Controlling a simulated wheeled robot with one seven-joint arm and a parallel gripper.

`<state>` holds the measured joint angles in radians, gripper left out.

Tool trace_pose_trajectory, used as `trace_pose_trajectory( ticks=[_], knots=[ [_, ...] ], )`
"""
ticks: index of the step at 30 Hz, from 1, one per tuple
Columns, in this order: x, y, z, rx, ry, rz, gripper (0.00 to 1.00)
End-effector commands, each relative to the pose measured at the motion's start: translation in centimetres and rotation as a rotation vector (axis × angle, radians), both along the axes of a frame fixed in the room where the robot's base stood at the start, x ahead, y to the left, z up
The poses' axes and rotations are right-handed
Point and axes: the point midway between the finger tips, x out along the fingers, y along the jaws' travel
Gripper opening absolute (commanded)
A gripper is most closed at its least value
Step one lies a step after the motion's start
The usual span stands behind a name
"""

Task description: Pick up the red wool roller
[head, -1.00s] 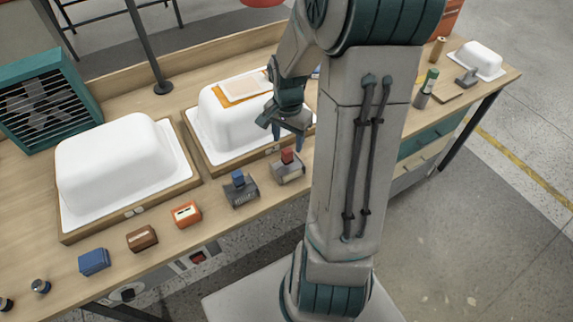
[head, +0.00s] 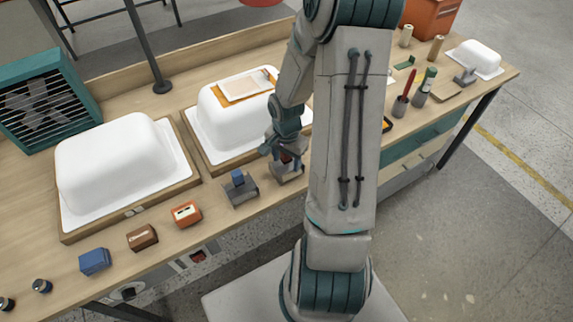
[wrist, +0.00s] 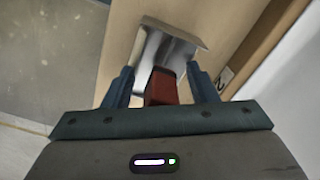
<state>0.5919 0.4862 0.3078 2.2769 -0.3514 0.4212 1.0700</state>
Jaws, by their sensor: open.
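The red wool roller (wrist: 161,86) shows as a dark red block in the wrist view, between my two fingers. A metal tray (wrist: 178,50) lies under and beyond it. In the head view the roller (head: 287,157) is mostly hidden by my gripper, over its grey tray (head: 287,176) near the bench's front edge. My gripper (wrist: 160,74) is open, with one finger on each side of the roller. I cannot tell whether either finger touches it. In the head view my gripper (head: 284,155) is low over the tray.
A blue roller in a tray (head: 241,190) stands just left. A white tub shell (head: 236,128) on a wooden frame is close behind, another shell (head: 118,165) further left. Orange (head: 186,214), brown (head: 142,237) and blue (head: 94,261) blocks line the front edge.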

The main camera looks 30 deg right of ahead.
Motion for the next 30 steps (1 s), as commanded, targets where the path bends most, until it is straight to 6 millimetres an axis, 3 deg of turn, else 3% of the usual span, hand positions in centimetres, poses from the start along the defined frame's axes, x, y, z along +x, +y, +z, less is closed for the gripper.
trace_pose_trajectory(
  ticks=[5,9,11,23,30],
  knots=[
    [0.0,0.0,0.0,0.000,0.000,0.000,0.52],
    [0.0,0.0,0.0,0.000,0.000,0.000,0.13],
    [0.0,0.0,0.0,0.000,0.000,0.000,0.00],
    [0.1,-0.1,0.4,-0.001,-0.002,0.000,0.00],
    [0.1,-0.1,2.6,-0.003,-0.004,-0.002,0.00]
  ],
)
